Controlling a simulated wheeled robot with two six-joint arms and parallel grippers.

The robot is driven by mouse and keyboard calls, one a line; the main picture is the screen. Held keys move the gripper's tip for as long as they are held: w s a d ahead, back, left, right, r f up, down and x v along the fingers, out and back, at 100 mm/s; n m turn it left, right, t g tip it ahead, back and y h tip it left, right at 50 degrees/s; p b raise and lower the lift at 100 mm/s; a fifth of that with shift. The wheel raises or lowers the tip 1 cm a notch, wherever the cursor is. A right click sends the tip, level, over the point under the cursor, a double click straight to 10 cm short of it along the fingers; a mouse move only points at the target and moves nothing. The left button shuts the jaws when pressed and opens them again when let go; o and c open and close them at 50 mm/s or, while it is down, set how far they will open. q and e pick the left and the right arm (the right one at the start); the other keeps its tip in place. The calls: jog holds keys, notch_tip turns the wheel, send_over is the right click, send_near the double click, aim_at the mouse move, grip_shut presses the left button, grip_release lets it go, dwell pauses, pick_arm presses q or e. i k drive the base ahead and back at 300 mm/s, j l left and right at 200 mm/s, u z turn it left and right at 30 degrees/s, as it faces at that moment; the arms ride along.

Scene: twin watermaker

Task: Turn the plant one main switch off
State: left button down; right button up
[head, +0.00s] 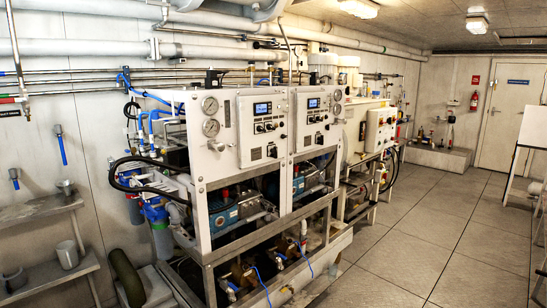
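Two white watermaker plants stand side by side in a grey metal frame. The nearer plant has a white control panel (251,132) with a lit blue display, several small dark knobs and a dark square switch (272,151) low on its right side. The farther plant has a similar control panel (314,122) with its own dark switch (320,139). No plant number is readable, and the switch positions are too small to tell. Neither of my grippers is in view.
Two round gauges (211,127) sit left of the nearer panel. A cream cabinet (380,128) with red buttons stands beyond the plants. Open tiled floor (430,235) lies to the right. A shelf (40,208) is at left, and a white door (510,115) is at the back.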

aim_at(275, 150)
jog(key=i+j, duration=0.15)
jog(key=i, duration=0.4)
jog(key=i+j, duration=0.15)
jog(key=i, duration=0.4)
jog(key=i+j, duration=0.15)
jog(key=i, duration=0.4)
jog(key=z, duration=0.05)
